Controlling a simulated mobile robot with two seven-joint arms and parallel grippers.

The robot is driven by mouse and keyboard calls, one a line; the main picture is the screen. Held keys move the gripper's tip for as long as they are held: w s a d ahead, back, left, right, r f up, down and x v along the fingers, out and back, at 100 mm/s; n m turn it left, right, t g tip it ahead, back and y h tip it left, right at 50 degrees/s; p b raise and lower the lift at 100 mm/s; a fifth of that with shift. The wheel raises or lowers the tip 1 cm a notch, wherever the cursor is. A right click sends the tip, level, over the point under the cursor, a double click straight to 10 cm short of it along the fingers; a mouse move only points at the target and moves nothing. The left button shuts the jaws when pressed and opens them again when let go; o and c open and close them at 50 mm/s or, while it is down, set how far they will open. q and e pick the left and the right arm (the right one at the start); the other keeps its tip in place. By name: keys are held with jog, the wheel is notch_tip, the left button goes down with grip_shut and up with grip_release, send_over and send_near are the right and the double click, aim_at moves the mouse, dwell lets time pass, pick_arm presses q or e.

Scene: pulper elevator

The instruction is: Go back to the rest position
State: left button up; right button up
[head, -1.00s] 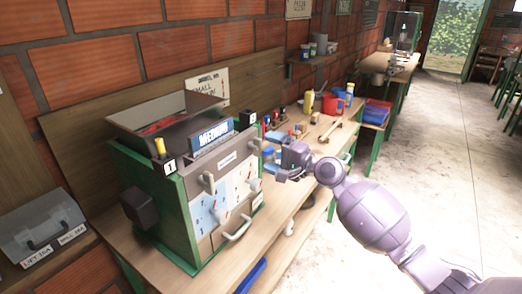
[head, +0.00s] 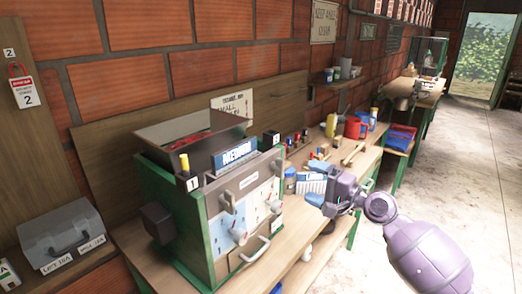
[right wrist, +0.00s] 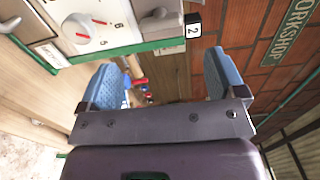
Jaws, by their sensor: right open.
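My right gripper (head: 322,192) is in the head view, at the right of the green-framed machine (head: 212,240) and in front of the bench's far part. In the right wrist view its two blue-padded fingers (right wrist: 163,84) stand wide apart with nothing held between them. The machine's panel with a dial (right wrist: 92,22) shows at the upper left of that view, beyond the left finger. My left gripper is in neither view.
The machine, with an open hopper (head: 192,132) on top, stands on a wooden bench (head: 300,262). Bottles, a red container (head: 352,128) and small tools crowd the bench behind my gripper. A grey toolbox (head: 60,235) is at the left. Concrete floor (head: 440,170) is clear at the right.

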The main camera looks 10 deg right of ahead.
jog(key=s+d+f+n+t+h, duration=0.1)
jog(key=s+f+n+h, duration=0.3)
jog(key=f+n, duration=0.25)
jog(key=s+f+n+h, duration=0.35)
jog(key=f+n, duration=0.25)
jog(key=f, duration=0.2)
jog(key=s+f+g+h, duration=0.1)
jog(key=s+f+h, duration=0.1)
jog(key=s+f, duration=0.6)
jog(key=s+f+g+h, duration=0.1)
jog(key=s+f+g, duration=0.1)
jog(key=s+f, duration=0.6)
jog(key=s+m, duration=0.1)
jog(key=s, duration=0.4)
jog(key=shift+s+f+h, duration=0.2)
jog(key=shift+s+h, duration=0.15)
jog(key=shift+d, duration=0.1)
